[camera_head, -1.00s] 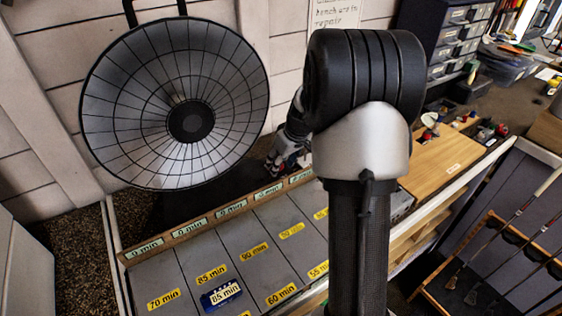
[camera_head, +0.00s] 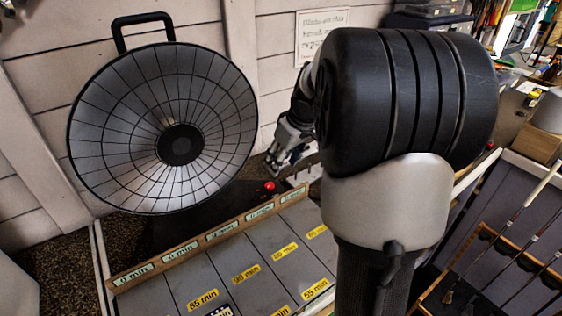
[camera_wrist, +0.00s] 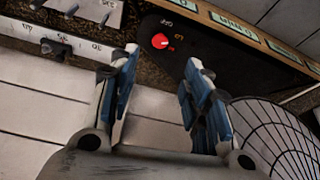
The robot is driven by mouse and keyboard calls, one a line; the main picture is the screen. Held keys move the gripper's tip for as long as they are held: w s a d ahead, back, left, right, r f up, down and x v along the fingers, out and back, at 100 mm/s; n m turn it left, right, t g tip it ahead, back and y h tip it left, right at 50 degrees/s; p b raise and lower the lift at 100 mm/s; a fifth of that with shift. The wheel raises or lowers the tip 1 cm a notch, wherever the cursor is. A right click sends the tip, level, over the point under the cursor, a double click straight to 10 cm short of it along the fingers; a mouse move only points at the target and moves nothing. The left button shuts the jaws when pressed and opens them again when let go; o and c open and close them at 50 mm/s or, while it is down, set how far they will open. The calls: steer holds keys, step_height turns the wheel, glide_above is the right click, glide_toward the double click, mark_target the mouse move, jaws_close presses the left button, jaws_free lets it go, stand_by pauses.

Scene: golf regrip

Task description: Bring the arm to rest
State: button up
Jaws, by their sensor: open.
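My gripper (camera_wrist: 160,85) is open in the wrist view, its two blue-padded fingers apart with nothing between them. Beyond the fingertips is a black panel with a red knob (camera_wrist: 160,41). In the head view my gripper (camera_head: 278,158) is small and partly hidden behind my own arm. It hangs above the back edge of the bench, right of the round heater dish, near the red knob (camera_head: 269,186). The gripper looks clear of the knob in both views.
The round heater dish (camera_head: 110,110) stands at the left against the wall. A grey board (camera_head: 225,260) with yellow minute labels lies in front, behind it a strip of "0 min" tags (camera_head: 190,244). Golf clubs (camera_head: 500,240) lean in a rack at the right.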

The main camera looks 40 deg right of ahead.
stand_by(0.3)
steer(key=s+a+r, duration=0.3)
steer(key=s+a, duration=0.2)
steer(key=a, duration=0.4)
steer(key=s+a+r, duration=0.3)
steer(key=s+a, duration=0.1)
steer(key=a, duration=0.4)
steer(key=s+a+f, duration=0.1)
steer(key=s+a, duration=0.3)
steer(key=s, duration=0.2)
steer(key=s+a+f, duration=0.1)
steer(key=s+a, duration=0.3)
steer(key=s, duration=0.3)
steer(key=shift+s+f+m, duration=0.25)
steer(key=shift+m, duration=0.05)
steer(key=shift+s+f, duration=0.25)
steer(key=shift+s, duration=0.15)
